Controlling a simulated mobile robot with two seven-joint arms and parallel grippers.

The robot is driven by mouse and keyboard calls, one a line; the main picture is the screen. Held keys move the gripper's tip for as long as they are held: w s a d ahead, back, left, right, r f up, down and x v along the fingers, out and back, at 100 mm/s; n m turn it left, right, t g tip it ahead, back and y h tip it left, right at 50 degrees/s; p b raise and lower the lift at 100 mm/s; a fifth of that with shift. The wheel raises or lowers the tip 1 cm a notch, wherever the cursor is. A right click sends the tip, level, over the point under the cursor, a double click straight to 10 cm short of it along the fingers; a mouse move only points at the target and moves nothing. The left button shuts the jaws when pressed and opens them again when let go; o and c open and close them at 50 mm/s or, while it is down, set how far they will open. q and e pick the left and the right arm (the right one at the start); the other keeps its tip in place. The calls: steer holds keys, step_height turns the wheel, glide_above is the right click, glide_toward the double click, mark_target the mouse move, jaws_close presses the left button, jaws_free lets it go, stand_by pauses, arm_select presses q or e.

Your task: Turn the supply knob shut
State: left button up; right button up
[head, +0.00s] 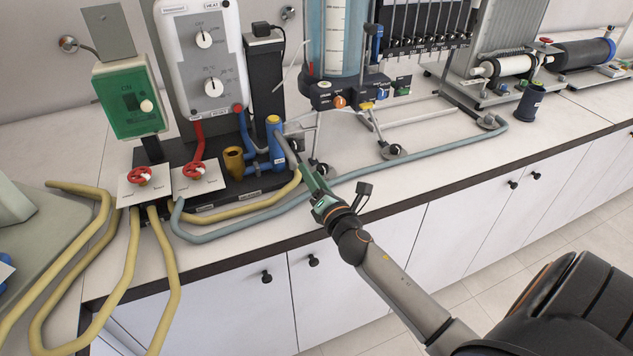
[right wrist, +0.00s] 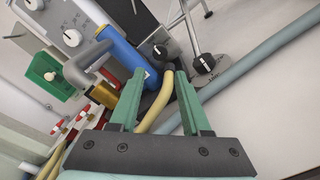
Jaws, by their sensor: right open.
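I cannot read which knob is marked as supply. Two red handwheel knobs, left (head: 139,176) and right (head: 194,170), sit on white plates at the front of the black base. An orange knob (head: 339,101) is on the dark block under the clear column. My right gripper (head: 291,150) is open and empty, beside the blue cylinder (head: 274,137) and to the right of both red knobs. In the right wrist view its green fingers (right wrist: 160,88) are apart, with a yellow hose behind the gap. The red knobs show at its left, untouched. My left gripper is out of view.
Yellow hoses (head: 131,262) hang over the counter's front edge. A blue-grey hose (head: 420,158) runs along the counter, by my right gripper. A brass cup (head: 234,162) stands beside the blue cylinder. A green box (head: 129,101) and white control panel (head: 204,60) rise behind.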

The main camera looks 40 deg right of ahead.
steer(key=shift+v, duration=1.2)
